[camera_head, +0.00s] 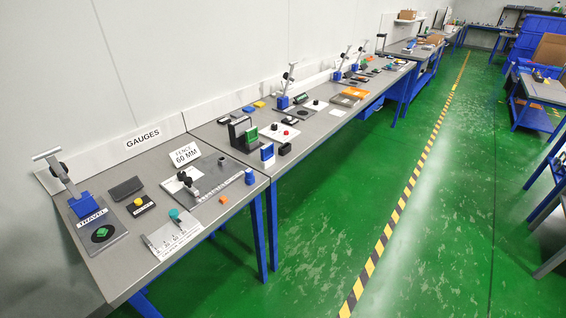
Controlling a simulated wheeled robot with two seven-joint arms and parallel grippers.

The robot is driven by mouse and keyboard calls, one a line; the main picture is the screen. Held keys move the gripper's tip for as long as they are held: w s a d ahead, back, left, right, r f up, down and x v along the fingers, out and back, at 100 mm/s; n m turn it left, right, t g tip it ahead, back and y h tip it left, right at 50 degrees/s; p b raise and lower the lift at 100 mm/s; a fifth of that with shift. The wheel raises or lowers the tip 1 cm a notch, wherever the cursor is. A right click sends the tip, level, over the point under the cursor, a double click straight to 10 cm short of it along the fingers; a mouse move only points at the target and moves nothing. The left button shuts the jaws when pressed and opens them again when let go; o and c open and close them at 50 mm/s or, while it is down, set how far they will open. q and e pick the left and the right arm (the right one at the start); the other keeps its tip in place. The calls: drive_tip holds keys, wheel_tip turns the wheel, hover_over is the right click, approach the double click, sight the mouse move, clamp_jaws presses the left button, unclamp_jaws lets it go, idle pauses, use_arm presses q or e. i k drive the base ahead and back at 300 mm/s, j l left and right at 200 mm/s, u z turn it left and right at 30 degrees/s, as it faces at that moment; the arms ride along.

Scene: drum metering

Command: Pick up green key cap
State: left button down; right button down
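A small green key cap (102,233) sits on a dark round patch on the grey base plate (84,228) of the gauge stand marked TRAVEL (84,207), at the near left end of the bench. The stand has a blue block, a tilted post and a T-shaped handle above the cap. A larger green piece (251,135) shows farther along, at a black fixture. Neither of my grippers is in the view.
Near the cap lie a dark pad (126,188), a yellow-knobbed block (140,204), a teal-knobbed plate (172,236) and a fixture with a ruler (217,188). The grey bench (124,281) runs along the wall. The green floor (330,215) beside it is clear.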

sight(101, 232)
drive_tip(key=u, duration=0.45)
drive_tip(key=i+l+u, duration=0.1)
drive_tip(key=u, duration=0.35)
drive_tip(key=l+u, duration=0.15)
drive_tip(key=u, duration=0.35)
drive_tip(key=l+u, duration=0.1)
drive_tip(key=u, duration=0.35)
